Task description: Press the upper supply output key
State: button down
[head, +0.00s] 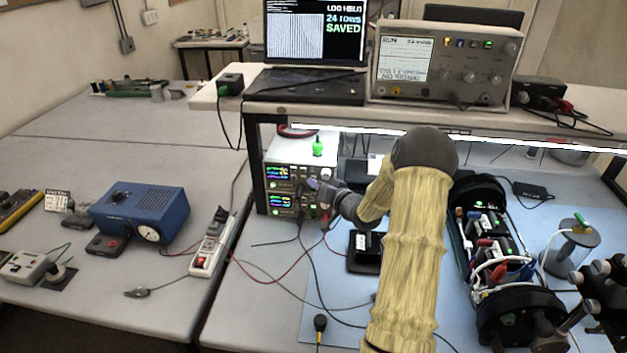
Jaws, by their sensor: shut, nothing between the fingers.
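Two stacked bench supplies stand under the shelf in the head view. The upper supply (281,174) has a lit display with coloured digits, and the lower supply (283,207) shows a similar lit display. My gripper (314,184) is shut and empty, its tip close to the right part of the upper supply's front. I cannot tell whether it touches. The upper output key is too small to make out and may be hidden by the gripper. My arm in its tan cover crosses the bench from the front.
A green-topped item (318,147) stands on the upper supply. Leads run from the supplies over the bench. A power strip (212,244) and blue device (140,212) are at left. The oscilloscope (445,62) and laptop (310,85) sit on the shelf.

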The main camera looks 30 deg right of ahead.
jog(key=shift+s+a, duration=0.4)
jog(key=shift+s, duration=0.25)
jog(key=s+a, duration=0.1)
jog(key=s, duration=0.1)
jog(key=s+a+b, duration=0.1)
jog(key=s+a, duration=0.1)
jog(key=shift+s, duration=0.1)
dwell(0.6)
dwell(0.7)
jog(key=s+a+n+g+h, duration=0.1)
jog(key=s+a+g, duration=0.5)
jog(key=s, duration=0.6)
jog(key=s+a+r+n+g+h, duration=0.1)
jog(key=s+a+n+g+h, duration=0.1)
jog(key=s+a+n+g, duration=0.2)
jog(key=s+a+g, duration=0.3)
jog(key=s+a, duration=0.4)
jog(key=s, duration=0.1)
jog(key=shift+s+a+r, duration=0.15)
jog(key=shift+s+r, duration=0.15)
jog(key=shift+s, duration=0.1)
